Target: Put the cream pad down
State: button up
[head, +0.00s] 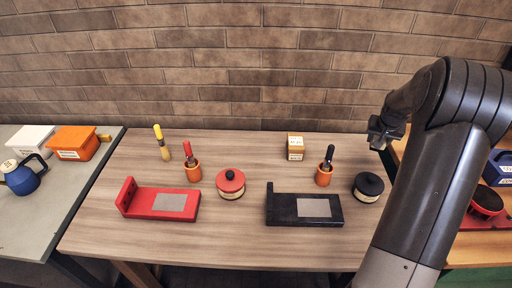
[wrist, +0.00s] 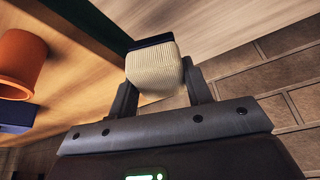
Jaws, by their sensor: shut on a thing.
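My gripper (head: 379,142) is raised near the right end of the wooden table, in front of the brick wall. In the wrist view my gripper (wrist: 160,88) is shut on the cream pad (wrist: 153,68), a pale ribbed block between the two fingers. A dark blue strip (wrist: 150,43) shows at the pad's far end; I cannot tell whether it is part of the pad. In the head view I cannot make out the pad at the gripper.
The wooden table (head: 140,240) bears a red stand (head: 135,200), a black stand (head: 285,210), a red-lidded tin (head: 231,180), a black-lidded tin (head: 368,185), orange cups with tools and a small labelled box (head: 295,147). Side tables stand left and right. The table's front strip is clear.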

jog(key=w+a+n+y, duration=0.1)
jog(key=w+a+n, duration=0.15)
jog(key=a, duration=0.85)
jog(key=w+a+n+y, duration=0.1)
jog(key=w+a+n, duration=0.15)
jog(key=a, duration=0.85)
jog(key=n+y, duration=0.1)
jog(key=n, duration=0.3)
send_over(233, 149)
jog(key=s+d, duration=0.1)
notch_tip(233, 149, down, 6)
jog(key=shift+s+f, duration=0.1)
jog(key=shift+f, duration=0.15)
jog(key=shift+a+f, duration=0.15)
jog(key=shift+a, duration=0.05)
jog(key=shift+f+m, duration=0.3)
jog(key=shift+f, duration=1.65)
jog(key=shift+f, duration=0.1)
jog(key=o, duration=0.6)
jog(key=shift+f, duration=0.1)
jog(key=o, duration=0.5)
jog(key=shift+c, duration=0.2)
